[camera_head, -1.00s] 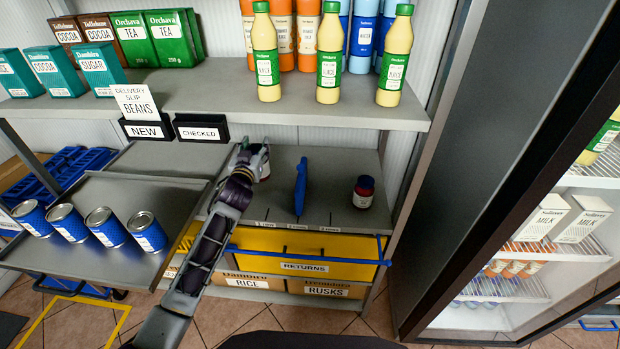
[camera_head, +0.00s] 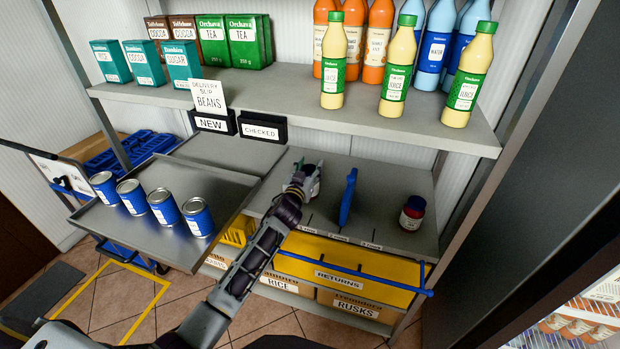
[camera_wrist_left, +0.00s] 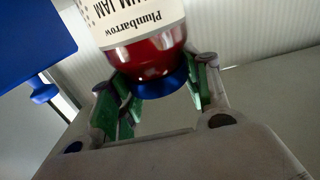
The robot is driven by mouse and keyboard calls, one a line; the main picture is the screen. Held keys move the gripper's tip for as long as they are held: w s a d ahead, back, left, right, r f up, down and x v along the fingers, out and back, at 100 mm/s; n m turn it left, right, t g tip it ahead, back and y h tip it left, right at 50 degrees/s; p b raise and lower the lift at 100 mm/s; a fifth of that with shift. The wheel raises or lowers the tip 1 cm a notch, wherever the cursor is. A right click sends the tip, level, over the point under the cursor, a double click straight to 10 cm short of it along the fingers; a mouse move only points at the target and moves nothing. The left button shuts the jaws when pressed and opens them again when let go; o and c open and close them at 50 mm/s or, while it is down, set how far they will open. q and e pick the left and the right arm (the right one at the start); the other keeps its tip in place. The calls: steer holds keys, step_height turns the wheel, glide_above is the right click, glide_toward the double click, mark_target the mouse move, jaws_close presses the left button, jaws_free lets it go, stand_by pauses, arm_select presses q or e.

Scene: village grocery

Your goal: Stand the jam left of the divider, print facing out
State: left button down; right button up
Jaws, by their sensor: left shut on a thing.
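My left gripper (camera_head: 305,178) is over the left part of the lower shelf (camera_head: 385,183), left of the blue divider (camera_head: 348,197). It is shut on a plum jam jar, mostly hidden behind the gripper in the head view. In the left wrist view the jam jar (camera_wrist_left: 140,35) shows red glass, a white label with upside-down print and a blue lid between the green-padded fingers (camera_wrist_left: 160,95). I cannot tell whether its base touches the shelf. The divider also shows in the left wrist view (camera_wrist_left: 35,40). My right gripper is not in view.
Another dark red jar (camera_head: 412,212) stands right of the divider. A grey tray (camera_head: 165,240) with several blue cans is at the left. A yellow returns bin (camera_head: 300,258) with a blue rail (camera_head: 395,286) lies below the shelf front. Bottles and boxes fill the upper shelf (camera_head: 300,108).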

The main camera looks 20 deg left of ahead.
arm_select(q)
steer(key=shift+r, duration=0.15)
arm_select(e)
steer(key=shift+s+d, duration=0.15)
arm_select(q)
steer(key=shift+f+b, duration=0.35)
steer(key=shift+f, duration=1.5)
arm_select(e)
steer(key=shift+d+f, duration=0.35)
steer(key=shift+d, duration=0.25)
arm_select(q)
steer(key=shift+f, duration=0.1)
